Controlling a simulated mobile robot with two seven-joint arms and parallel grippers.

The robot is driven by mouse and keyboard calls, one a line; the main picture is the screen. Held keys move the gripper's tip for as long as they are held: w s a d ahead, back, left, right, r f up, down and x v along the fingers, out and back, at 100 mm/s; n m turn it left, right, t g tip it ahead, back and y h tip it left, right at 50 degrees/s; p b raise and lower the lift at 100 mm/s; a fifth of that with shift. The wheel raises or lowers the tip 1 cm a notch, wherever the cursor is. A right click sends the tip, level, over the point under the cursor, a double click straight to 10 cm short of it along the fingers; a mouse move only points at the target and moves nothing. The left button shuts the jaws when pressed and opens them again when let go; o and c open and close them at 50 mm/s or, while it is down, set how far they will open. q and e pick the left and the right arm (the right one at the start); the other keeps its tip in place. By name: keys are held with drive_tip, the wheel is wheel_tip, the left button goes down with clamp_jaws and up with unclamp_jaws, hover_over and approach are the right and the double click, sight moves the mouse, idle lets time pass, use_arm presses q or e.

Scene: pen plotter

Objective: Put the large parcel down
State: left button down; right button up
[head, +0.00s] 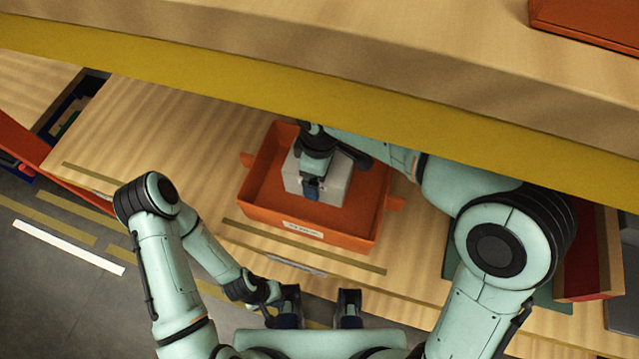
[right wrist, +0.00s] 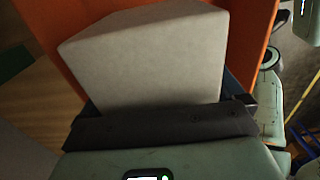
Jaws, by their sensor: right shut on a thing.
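The large parcel, a pale grey box (head: 336,187), is within the outline of the orange tray (head: 262,190) in the head view. My right gripper (head: 314,184) reaches over it from above and is shut on it, hiding part of its top. In the right wrist view the parcel (right wrist: 150,60) fills the space in front of the gripper, with orange behind it. I cannot tell whether its underside touches the tray floor. My left gripper (head: 319,297) is empty and open at the bottom of the head view, away from the tray.
The tray stands on a wooden table (head: 165,140). A shelf with a yellow edge (head: 270,85) crosses above the far side, close to my right arm. Red panels (head: 590,250) stand at the right. Bare tabletop lies left of the tray.

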drive_tip(key=shift+f+b, duration=0.4)
drive_tip(key=shift+f, duration=2.6)
drive_tip(key=shift+f, duration=0.2)
drive_tip(key=o, duration=1)
wheel_tip(320, 180, up, 12)
drive_tip(key=shift+r+p, duration=0.2)
drive_tip(key=shift+p, duration=0.8)
